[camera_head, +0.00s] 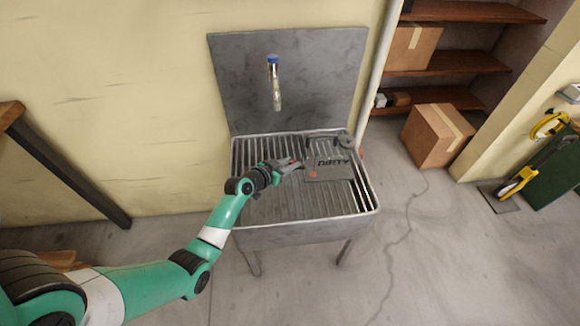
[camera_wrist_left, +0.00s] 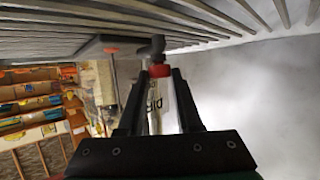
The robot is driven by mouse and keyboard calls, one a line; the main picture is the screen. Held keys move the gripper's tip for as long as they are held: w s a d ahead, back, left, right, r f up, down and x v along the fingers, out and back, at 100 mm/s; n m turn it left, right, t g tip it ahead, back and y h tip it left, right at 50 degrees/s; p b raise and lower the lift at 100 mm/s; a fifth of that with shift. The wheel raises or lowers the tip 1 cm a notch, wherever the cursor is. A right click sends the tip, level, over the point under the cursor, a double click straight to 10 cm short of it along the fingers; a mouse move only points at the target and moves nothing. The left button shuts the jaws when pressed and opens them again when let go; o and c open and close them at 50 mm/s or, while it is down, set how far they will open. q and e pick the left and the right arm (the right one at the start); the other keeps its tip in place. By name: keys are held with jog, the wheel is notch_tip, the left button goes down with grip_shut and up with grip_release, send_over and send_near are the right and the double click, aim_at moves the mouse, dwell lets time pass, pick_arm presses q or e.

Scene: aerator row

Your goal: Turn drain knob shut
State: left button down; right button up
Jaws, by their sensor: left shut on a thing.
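My left gripper (camera_head: 292,166) reaches over the slatted top of the grey metal sink (camera_head: 262,231). In the left wrist view, its fingers (camera_wrist_left: 162,98) are shut on a white cylinder (camera_wrist_left: 160,112) with dark lettering, a red collar (camera_wrist_left: 158,71) and a dark tip (camera_wrist_left: 157,46). The tip is close to the slats. A grey plate marked "DIRTY" (camera_head: 333,164) with a red spot lies on the slats right of the gripper. A small dark grey fitting (camera_head: 345,141) sits behind the plate. I cannot tell which part is the drain knob. My right gripper is out of view.
A tap (camera_head: 275,88) with a blue top is above the sink, in front of a grey back panel (camera_head: 322,75). A cardboard box (camera_head: 432,136) stands on the floor at the right, near wooden shelves (camera_head: 455,63). Floor is clear in front of the sink.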

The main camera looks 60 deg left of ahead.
pick_arm(q)
jog(key=c, duration=0.9)
grip_release()
jog(key=shift+d, duration=0.1)
jog(key=shift+o, duration=0.2)
jog(key=p+v, duration=0.5)
jog(key=v, duration=0.6)
jog(key=shift+s+r+p, duration=0.2)
jog(key=shift+s+p, duration=0.1)
jog(key=shift+p, duration=0.05)
